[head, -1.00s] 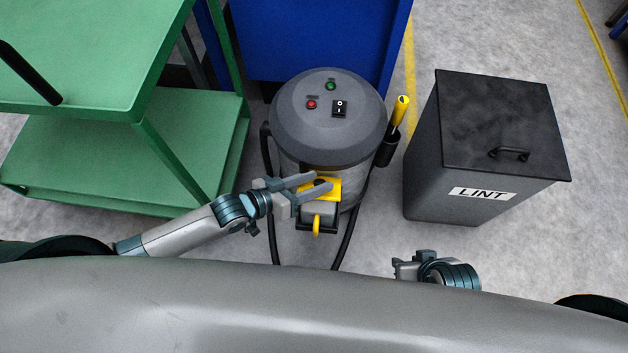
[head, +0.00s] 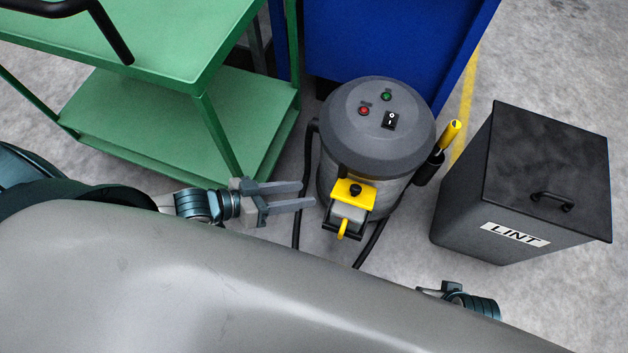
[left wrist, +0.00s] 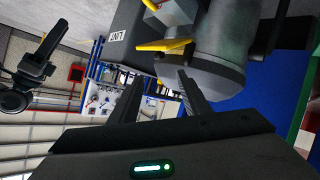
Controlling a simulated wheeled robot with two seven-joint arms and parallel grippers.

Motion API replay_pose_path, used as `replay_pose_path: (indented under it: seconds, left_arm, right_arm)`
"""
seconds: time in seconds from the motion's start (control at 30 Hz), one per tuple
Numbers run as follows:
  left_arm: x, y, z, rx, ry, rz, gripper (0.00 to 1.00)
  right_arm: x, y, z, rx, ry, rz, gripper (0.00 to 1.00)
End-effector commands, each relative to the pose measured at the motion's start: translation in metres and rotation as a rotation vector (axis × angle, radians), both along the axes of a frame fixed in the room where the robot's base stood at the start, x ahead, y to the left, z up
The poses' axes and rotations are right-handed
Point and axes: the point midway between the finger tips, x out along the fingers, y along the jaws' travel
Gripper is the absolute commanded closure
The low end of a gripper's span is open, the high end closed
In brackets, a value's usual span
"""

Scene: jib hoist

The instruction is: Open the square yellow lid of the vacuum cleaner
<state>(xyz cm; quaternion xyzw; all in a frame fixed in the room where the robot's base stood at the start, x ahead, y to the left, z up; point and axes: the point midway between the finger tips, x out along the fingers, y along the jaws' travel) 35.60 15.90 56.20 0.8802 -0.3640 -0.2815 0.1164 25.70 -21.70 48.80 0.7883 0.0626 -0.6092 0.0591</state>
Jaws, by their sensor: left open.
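The grey vacuum cleaner (head: 375,140) stands on the floor in the middle of the head view. Its square yellow lid (head: 350,192) with a black knob is on its front, above a small grey box with a yellow hook-shaped piece (head: 342,229). I cannot tell whether the lid is raised. My left gripper (head: 308,196) is open and empty, just left of the lid and apart from it, its fingers pointing towards it. The left wrist view shows the vacuum's grey body (left wrist: 210,65) beyond my fingers, with a yellow part (left wrist: 163,46) jutting out. My right gripper (head: 428,290) is partly hidden by my body.
A grey LINT bin (head: 533,170) with a black lid stands to the right. A green cart (head: 170,125) stands at left, close behind my left gripper. A blue cabinet (head: 385,40) is behind the vacuum. Black hoses and a yellow-tipped handle (head: 451,133) flank the vacuum.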

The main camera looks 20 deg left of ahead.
Motion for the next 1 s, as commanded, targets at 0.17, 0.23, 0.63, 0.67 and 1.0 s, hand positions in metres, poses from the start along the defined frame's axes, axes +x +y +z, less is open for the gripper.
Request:
replay_pose_path:
  seconds: [0.17,0.23,0.63,0.67,1.0]
  left_arm:
    - [-0.008,0.010,0.006,0.001,0.001,0.000,0.57]
    - [-0.010,0.011,0.007,-0.001,0.000,-0.001,0.57]
    - [-0.010,0.012,0.007,-0.001,0.000,-0.001,0.83]
    - [-0.010,0.011,0.007,-0.001,0.000,-0.001,0.91]
    - [-0.016,0.000,-0.012,0.109,-0.100,-0.058,1.00]
  right_arm:
    - [0.002,0.000,-0.003,0.000,0.002,0.000,0.69]
    - [0.003,0.000,-0.003,0.000,0.000,0.000,0.69]
    - [0.006,0.002,-0.002,0.002,-0.007,0.001,0.69]
    - [0.006,0.001,-0.002,0.002,-0.006,0.001,0.69]
    - [0.001,0.005,-0.008,0.012,-0.011,0.005,0.69]
